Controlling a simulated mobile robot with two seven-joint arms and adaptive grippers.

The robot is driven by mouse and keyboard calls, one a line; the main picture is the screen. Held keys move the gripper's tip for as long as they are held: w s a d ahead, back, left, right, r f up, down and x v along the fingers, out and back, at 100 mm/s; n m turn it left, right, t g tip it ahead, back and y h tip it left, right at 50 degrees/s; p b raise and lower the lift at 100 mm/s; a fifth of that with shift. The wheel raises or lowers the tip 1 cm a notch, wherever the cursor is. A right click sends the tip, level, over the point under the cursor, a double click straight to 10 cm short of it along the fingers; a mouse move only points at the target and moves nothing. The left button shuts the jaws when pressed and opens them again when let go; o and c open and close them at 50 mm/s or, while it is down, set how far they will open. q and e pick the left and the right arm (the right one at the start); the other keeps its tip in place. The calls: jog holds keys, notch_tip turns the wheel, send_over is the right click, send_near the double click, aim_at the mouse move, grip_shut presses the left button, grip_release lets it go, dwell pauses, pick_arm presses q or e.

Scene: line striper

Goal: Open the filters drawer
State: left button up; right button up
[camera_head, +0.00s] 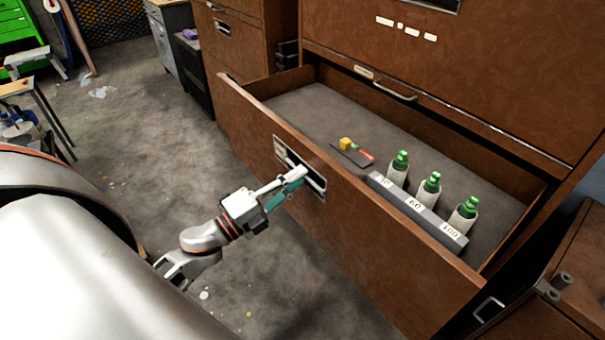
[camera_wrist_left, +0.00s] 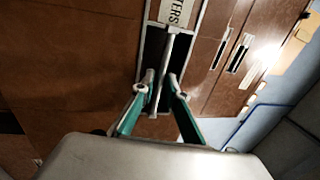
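The filters drawer (camera_head: 375,235) is a wide brown drawer and stands pulled well out of its cabinet in the head view. Its front carries a metal handle plate (camera_head: 287,155). In the left wrist view the label (camera_wrist_left: 176,12) ends in "TERS", above the upright-looking handle bar (camera_wrist_left: 170,48). My left gripper (camera_head: 304,175) is at this handle. Its green-sided fingers (camera_wrist_left: 161,80) lie on either side of the bar and look closed on it. The exact contact is hard to see. My right gripper is not in view.
The drawer holds three green-topped bottles (camera_head: 429,188) behind a numbered grey rack (camera_head: 415,210), and a small dark plate (camera_head: 352,153) with coloured pieces. Another brown cabinet (camera_head: 235,45) stands left of it. Floor (camera_head: 150,150) in front is mostly clear. A brown unit (camera_head: 575,270) is at lower right.

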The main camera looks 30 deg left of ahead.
pick_arm(q)
jog(key=v, duration=1)
jog(key=shift+f, duration=0.1)
